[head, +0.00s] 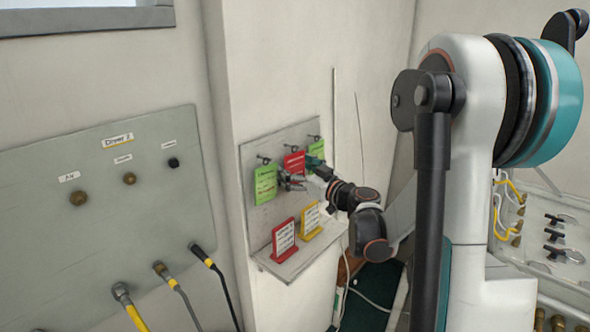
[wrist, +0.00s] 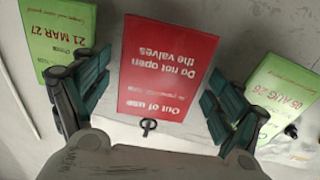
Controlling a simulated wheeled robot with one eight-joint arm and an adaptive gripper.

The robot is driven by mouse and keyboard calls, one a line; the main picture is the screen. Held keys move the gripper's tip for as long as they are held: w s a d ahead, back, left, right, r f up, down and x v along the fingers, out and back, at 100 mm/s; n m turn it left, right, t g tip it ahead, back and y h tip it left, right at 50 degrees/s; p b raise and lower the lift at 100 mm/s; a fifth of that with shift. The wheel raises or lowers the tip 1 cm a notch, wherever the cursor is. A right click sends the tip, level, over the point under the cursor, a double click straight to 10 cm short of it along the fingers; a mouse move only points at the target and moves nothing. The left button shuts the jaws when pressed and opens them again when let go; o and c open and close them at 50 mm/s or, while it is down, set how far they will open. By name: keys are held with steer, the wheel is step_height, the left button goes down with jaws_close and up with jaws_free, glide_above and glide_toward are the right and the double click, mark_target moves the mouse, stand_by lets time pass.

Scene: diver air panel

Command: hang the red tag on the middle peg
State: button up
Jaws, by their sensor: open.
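The red tag (head: 294,162), lettered "Out of use", is at the middle peg (head: 294,149) on the grey board. In the wrist view the red tag (wrist: 165,65) appears upside down between the spread fingers. A dark ring-shaped peg end (wrist: 148,127) shows just beyond its edge; I cannot tell whether the tag's hole is around it. My gripper (wrist: 156,72) is open, one finger on each side of the tag, with gaps visible. In the head view my gripper (head: 301,174) is close in front of the board and partly covers the tag's lower part.
Green tags are at the left (head: 265,184) and right (head: 316,153) pegs, close beside my fingers. Below, a small shelf (head: 291,262) holds a red card stand (head: 284,237) and a yellow one (head: 310,219). A hose panel (head: 95,235) is at left.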

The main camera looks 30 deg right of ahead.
steer(key=v, duration=1.2)
